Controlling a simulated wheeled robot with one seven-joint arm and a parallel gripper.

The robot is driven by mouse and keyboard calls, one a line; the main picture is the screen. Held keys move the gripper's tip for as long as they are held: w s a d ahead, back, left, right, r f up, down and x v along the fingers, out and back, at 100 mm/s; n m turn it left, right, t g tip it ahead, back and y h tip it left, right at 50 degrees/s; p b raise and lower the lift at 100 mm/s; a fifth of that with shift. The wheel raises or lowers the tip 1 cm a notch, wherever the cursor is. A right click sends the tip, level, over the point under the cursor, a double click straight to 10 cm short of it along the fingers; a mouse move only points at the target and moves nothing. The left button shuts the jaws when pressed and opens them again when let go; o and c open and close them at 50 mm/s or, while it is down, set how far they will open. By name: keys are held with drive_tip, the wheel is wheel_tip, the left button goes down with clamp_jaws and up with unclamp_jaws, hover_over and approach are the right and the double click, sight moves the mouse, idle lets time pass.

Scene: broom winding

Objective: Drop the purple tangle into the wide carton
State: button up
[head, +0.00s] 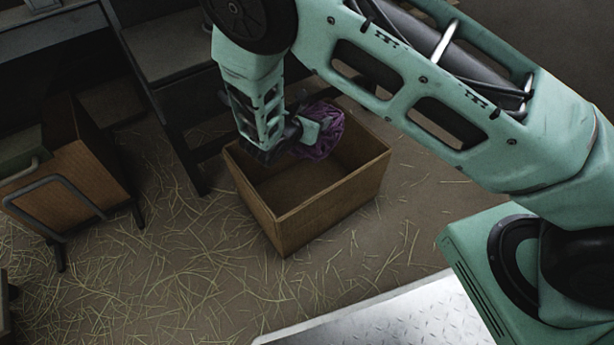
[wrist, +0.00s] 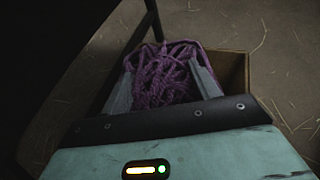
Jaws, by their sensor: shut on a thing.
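The purple tangle (head: 325,131) is a loose bundle of purple cord. My gripper (head: 300,135) is shut on it, and the tangle shows between the two grey fingers (wrist: 162,88) in the wrist view. The wide carton (head: 333,208) is an open brown box on the floor, and the part of its inside that shows is bare. The gripper and tangle are over the carton's far side in the head view. In the wrist view a carton wall (wrist: 236,72) shows behind and right of the tangle. The arm and tangle hide part of the carton's far rim.
A dark bench or chair (head: 170,60) stands behind and left of the carton. A wooden cabinet with a metal handle frame (head: 65,185) is at the left. Straw (head: 150,270) is strewn on the floor. A metal plate (head: 390,318) lies in front.

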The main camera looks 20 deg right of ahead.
drive_tip(key=shift+f+b, duration=2.4)
drive_tip(key=shift+f, duration=0.5)
drive_tip(key=o, duration=1.4)
drive_tip(key=shift+o, duration=0.2)
drive_tip(key=p+v, duration=0.7)
drive_tip(key=v, duration=1)
drive_tip(key=shift+s, duration=0.25)
drive_tip(key=shift+a+r, duration=0.1)
drive_tip(key=shift+r, duration=0.05)
